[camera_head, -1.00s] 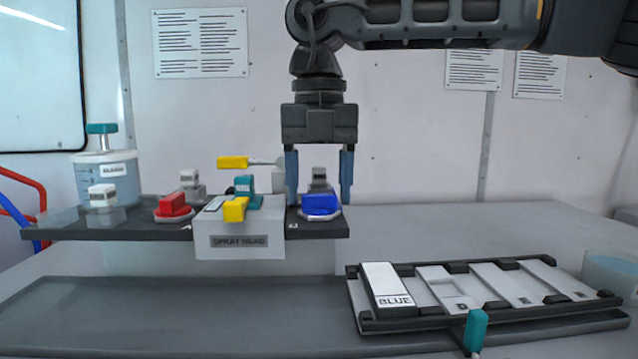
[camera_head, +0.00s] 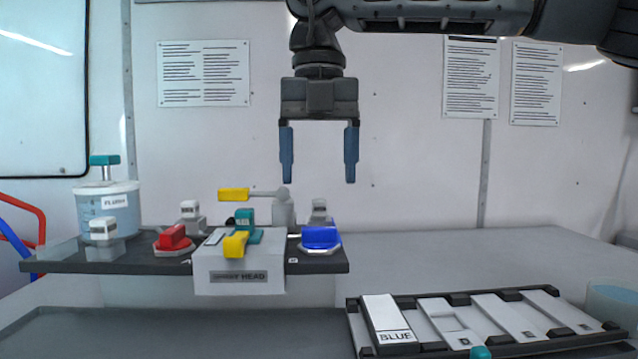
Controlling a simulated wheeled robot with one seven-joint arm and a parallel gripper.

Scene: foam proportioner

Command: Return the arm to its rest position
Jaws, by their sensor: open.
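My gripper (camera_head: 319,172) hangs pointing down above the right end of the dark shelf. Its two blue fingers are apart with nothing between them. The blue knob (camera_head: 321,238) sits on the shelf below the gripper, clear of the fingertips. My arm (camera_head: 440,14) reaches in from the upper right, and its upper part is cut off by the picture's top edge.
The shelf (camera_head: 110,262) carries a red knob (camera_head: 173,238), the spray head block (camera_head: 239,276) with yellow and teal handles, and a fluid jar (camera_head: 108,205). A rack (camera_head: 455,346) with a BLUE-labelled plate (camera_head: 388,322) lies at right. Bare counter (camera_head: 430,255) lies behind the rack.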

